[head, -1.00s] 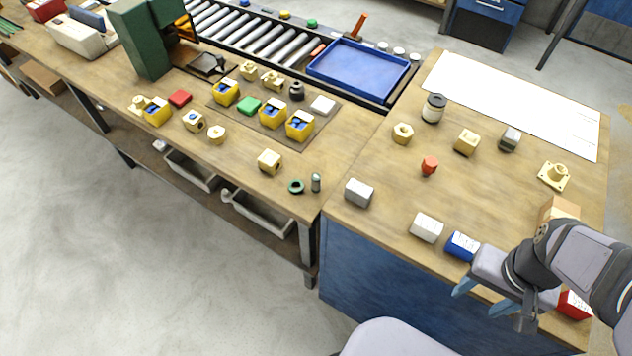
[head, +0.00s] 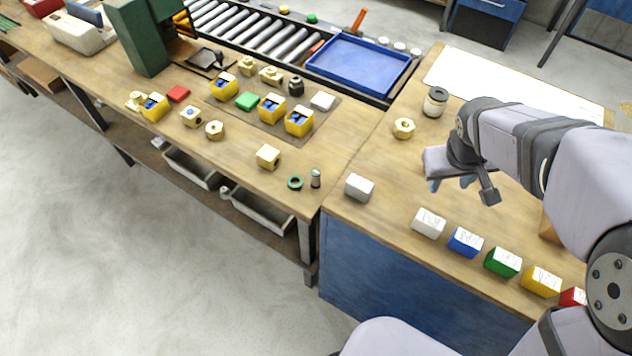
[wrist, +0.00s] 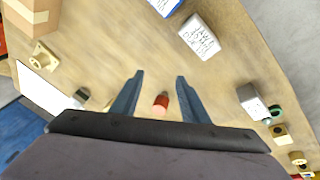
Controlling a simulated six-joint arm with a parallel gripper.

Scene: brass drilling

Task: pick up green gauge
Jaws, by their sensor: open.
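A green ring (head: 295,183), which looks like the green gauge, lies flat near the front edge of the left bench. A small grey-green cylinder (head: 315,178) stands upright just to its right. The ring also shows in the wrist view (wrist: 277,112), at the right beside a grey block. My gripper (head: 451,184) is over the right bench, well to the right of the ring. In the wrist view my gripper (wrist: 160,76) is open and empty, pointing down. A red part (wrist: 161,103) shows between the fingers, apparently on the bench below. My gripper hides it in the head view.
A grey block (head: 359,187) stands between the ring and my gripper. White (head: 429,222), blue (head: 465,242), green (head: 503,262) and yellow (head: 541,281) labelled boxes line the right bench's front edge. Several brass parts and a green block (head: 247,101) lie on the left bench.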

